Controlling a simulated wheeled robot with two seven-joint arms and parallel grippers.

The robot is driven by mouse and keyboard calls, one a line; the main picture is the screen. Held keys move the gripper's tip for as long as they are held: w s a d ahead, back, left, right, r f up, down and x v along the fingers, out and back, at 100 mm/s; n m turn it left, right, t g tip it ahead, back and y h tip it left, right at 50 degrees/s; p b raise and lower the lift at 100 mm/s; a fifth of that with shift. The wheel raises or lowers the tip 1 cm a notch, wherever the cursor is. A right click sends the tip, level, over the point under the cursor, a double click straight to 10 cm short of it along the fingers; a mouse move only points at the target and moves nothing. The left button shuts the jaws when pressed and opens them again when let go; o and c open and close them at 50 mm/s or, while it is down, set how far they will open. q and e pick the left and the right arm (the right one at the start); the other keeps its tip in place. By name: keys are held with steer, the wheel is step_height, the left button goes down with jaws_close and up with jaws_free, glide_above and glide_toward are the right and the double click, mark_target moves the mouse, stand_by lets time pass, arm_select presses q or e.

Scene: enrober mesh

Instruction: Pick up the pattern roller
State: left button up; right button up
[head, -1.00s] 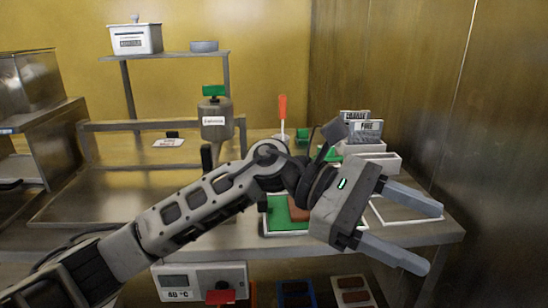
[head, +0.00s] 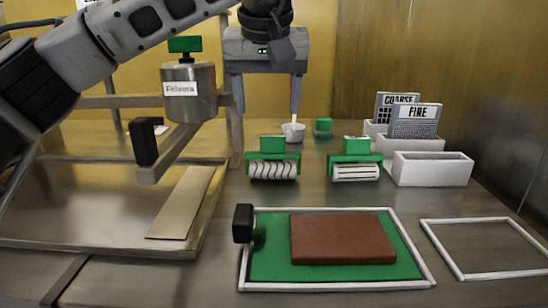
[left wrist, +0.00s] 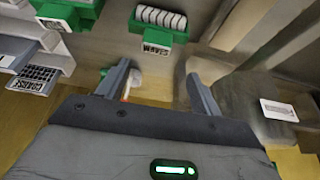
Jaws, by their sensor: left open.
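Two green-handled pattern rollers stand side by side on the metal table in the head view. The left roller (head: 273,171) has a wavy surface, and the right roller (head: 356,172) has straight ridges. My left gripper (head: 265,112) points down, open and empty, behind and above the wavy roller. In the left wrist view, the wavy roller (left wrist: 160,18), labelled "WAVES", lies beyond the open fingertips (left wrist: 158,70), not between them. My right gripper is not in view.
A brown slab (head: 343,238) lies on a green mat (head: 270,262) in front. White bins (head: 432,168) with COARSE and FINE plates stand right. A small white cup (head: 293,131) sits behind the rollers. A hopper (head: 188,95) stands left.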

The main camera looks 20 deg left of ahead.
mark_target(273, 134)
arm_select(q)
steer(key=x, duration=0.4)
steer(key=shift+w+d+f+b, duration=0.1)
steer(key=shift+f+b, duration=0.3)
steer(key=x, duration=0.1)
steer(key=b+x, duration=0.1)
steer(key=x, duration=0.2)
steer(key=shift+d+f, duration=0.35)
steer(key=shift+d, duration=0.05)
steer(key=shift+w+f, duration=0.1)
steer(key=shift+f, duration=0.05)
steer(key=c, duration=1.2)
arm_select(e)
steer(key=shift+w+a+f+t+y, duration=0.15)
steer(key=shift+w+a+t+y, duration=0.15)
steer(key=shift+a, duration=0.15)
